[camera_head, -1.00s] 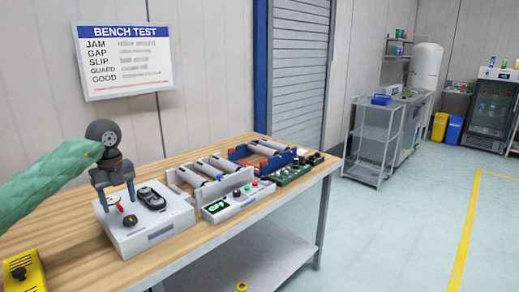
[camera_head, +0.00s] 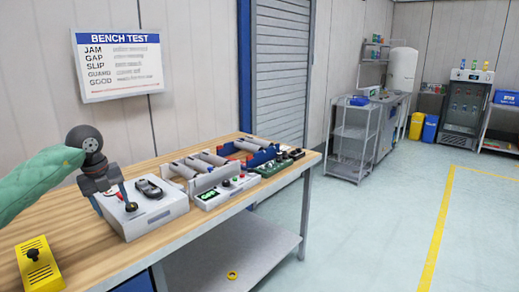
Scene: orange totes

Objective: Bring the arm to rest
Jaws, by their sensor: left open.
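My left gripper (camera_head: 114,207) is in the camera_head view at the left, at the end of my green-sleeved arm. It is dark grey, open, tilted, and I see nothing between its fingers. It overlaps the left part of a white control box (camera_head: 158,217) on the bench; I cannot tell whether it touches it. The box carries a dark handset-like piece (camera_head: 149,189) and a dark knob beside the right finger. The box's left corner is partly hidden by the gripper. My right gripper is not in view.
The wooden bench (camera_head: 90,245) holds a yellow box (camera_head: 38,262) with a black knob at front left. A roller unit with a control panel (camera_head: 225,190) stands right of the white box. A wall sign (camera_head: 118,62) hangs behind. Clear floor lies to the right.

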